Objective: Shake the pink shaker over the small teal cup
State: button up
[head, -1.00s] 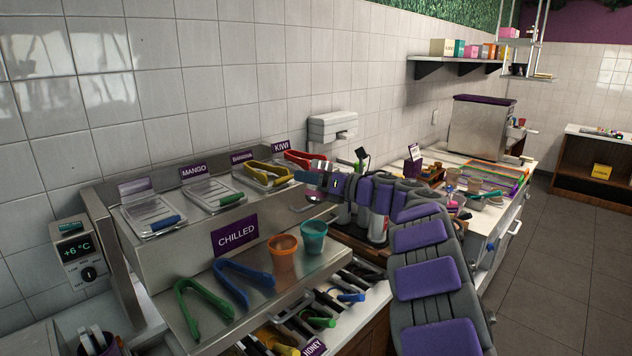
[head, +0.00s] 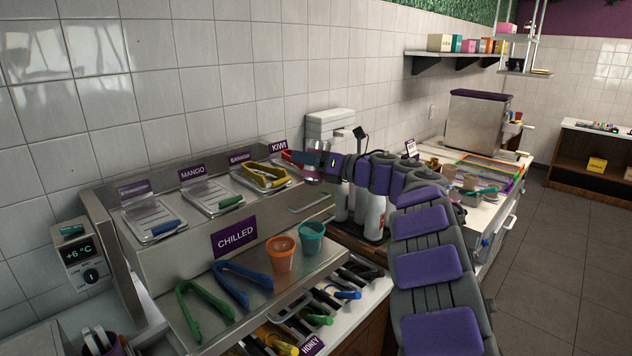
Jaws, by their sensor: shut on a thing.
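The small teal cup (head: 311,239) stands upright on the steel ledge of the chilled unit, just right of an orange cup (head: 281,254). My gripper (head: 308,161) is behind and above the cups, near the KIWI sign. It is shut on a small shaker (head: 312,178), of which only a shiny, pinkish part shows below the jaws. The shaker's tilt and its top are hard to tell. It is not above the teal cup in this view; the cup lies lower and nearer.
Blue tongs (head: 243,284) and green tongs (head: 204,312) lie left of the cups. Labelled topping trays line the back of the unit, with a wall behind. Handled utensils fill the lower front rack. White bottles (head: 374,215) stand beside my arm.

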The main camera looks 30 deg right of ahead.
aim_at(309, 182)
jog(key=shift+r+p, duration=0.4)
jog(key=shift+r, duration=0.45)
notch_tip(309, 182, down, 8)
jog(key=b, duration=0.4)
dwell(0.7)
jog(key=shift+r+p, duration=2.15)
jog(key=shift+r, duration=1.85)
notch_tip(309, 182, down, 8)
jog(key=b, duration=0.4)
jog(key=shift+f+b, duration=0.1)
jog(key=shift+b, duration=0.3)
